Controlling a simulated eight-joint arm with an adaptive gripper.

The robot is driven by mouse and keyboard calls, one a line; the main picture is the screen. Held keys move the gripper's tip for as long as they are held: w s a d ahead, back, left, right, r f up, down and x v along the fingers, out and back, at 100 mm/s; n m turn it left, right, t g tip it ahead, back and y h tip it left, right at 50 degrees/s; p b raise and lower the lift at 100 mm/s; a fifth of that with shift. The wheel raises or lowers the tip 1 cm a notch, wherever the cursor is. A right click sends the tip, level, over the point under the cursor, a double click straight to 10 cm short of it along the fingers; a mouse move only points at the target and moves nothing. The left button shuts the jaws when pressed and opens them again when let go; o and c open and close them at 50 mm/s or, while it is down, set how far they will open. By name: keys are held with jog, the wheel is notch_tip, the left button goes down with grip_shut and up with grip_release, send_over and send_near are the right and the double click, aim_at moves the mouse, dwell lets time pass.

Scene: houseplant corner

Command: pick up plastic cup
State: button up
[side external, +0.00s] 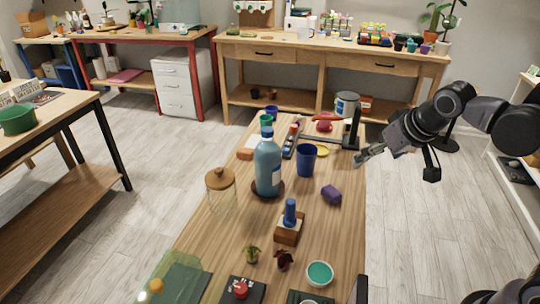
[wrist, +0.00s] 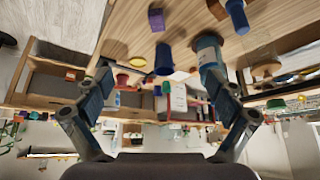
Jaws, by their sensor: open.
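A dark blue cup (side external: 306,161) stands upright on the wooden table, right of the large blue bottle (side external: 268,165). In the wrist view, which looks upside down, the cup (wrist: 164,59) shows between my fingers in the picture, and the bottle (wrist: 207,52) is to its right. My gripper (side external: 364,159) is open and empty, off to the right of the cup near the table's right edge in the side view. Its spread fingers (wrist: 160,78) show in the wrist view. It is apart from the cup.
A purple block (side external: 331,194) and a yellow piece (side external: 321,151) lie near the cup. A black stand (side external: 353,130) and a red item (side external: 324,122) are behind it. The bottle stands on a brown saucer (side external: 281,187). A wooden block with a blue item (side external: 289,232) stands in front.

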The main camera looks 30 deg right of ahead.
jog(key=w+f+m+g+h, duration=0.15)
jog(key=w+m, duration=0.25)
jog(key=w, duration=1)
jog(key=m+h, duration=0.2)
jog(key=m, duration=0.1)
send_over(306, 161)
jog(key=s+a, duration=0.1)
notch_tip(306, 161, down, 8)
jog(key=shift+g, duration=0.35)
jog(key=x, duration=1)
jog(key=shift+w+a+f, duration=0.1)
jog(key=shift+a+f, duration=0.1)
jog(key=shift+f, duration=0.1)
jog(key=c, duration=1.3)
